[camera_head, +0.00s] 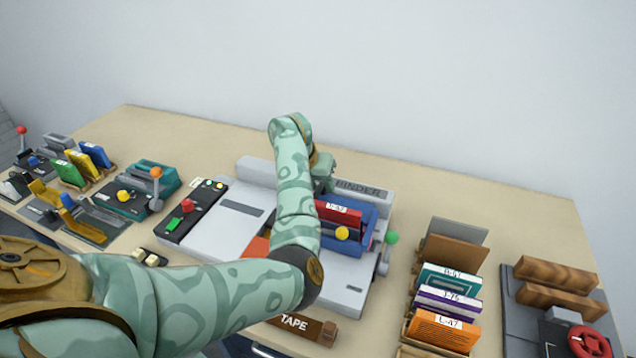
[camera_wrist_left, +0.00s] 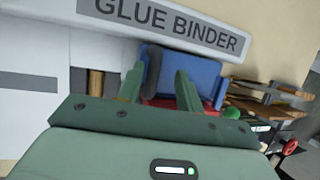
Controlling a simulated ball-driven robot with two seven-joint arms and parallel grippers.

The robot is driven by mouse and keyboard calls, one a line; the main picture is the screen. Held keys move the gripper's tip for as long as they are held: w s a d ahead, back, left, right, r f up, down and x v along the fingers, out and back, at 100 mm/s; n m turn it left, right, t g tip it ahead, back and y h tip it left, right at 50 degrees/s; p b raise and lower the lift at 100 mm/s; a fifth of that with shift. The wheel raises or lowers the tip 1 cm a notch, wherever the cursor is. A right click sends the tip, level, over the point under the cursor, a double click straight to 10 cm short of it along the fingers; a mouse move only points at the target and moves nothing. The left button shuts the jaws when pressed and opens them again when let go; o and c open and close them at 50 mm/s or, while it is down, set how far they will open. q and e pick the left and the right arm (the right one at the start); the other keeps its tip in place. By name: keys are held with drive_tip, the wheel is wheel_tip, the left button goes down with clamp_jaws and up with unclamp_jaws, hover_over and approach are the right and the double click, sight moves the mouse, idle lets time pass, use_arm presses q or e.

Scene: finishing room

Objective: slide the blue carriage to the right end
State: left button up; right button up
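The blue carriage (camera_head: 368,222) sits on the right part of the grey glue binder (camera_head: 354,277). It holds a red book (camera_head: 325,214), and a yellow knob (camera_head: 342,233) shows at its front. In the left wrist view the carriage (camera_wrist_left: 199,75) lies just beyond my fingers, below the GLUE BINDER panel. My left gripper (camera_head: 322,187) is above the carriage's left part, partly hidden by my arm. Its two green fingers (camera_wrist_left: 160,88) stand apart, with a dark upright piece (camera_wrist_left: 152,69) showing between them. Contact cannot be made out. My right gripper is out of view.
A green-knobbed lever (camera_head: 391,238) stands at the binder's right side. A black control panel (camera_head: 188,213) lies to its left. Book racks with labelled books (camera_head: 444,328) and wooden blocks (camera_head: 555,273) stand farther right. A TAPE box (camera_head: 300,325) lies in front.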

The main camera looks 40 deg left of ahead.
use_arm(q)
drive_tip(key=shift+s+a, duration=0.1)
drive_tip(key=shift+a, duration=0.05)
drive_tip(key=shift+s+r, duration=0.1)
drive_tip(key=shift+r, duration=0.3)
drive_tip(key=p+v, duration=0.7)
drive_tip(key=v, duration=0.8)
drive_tip(key=shift+s+r, duration=0.15)
drive_tip(key=shift+r, duration=0.05)
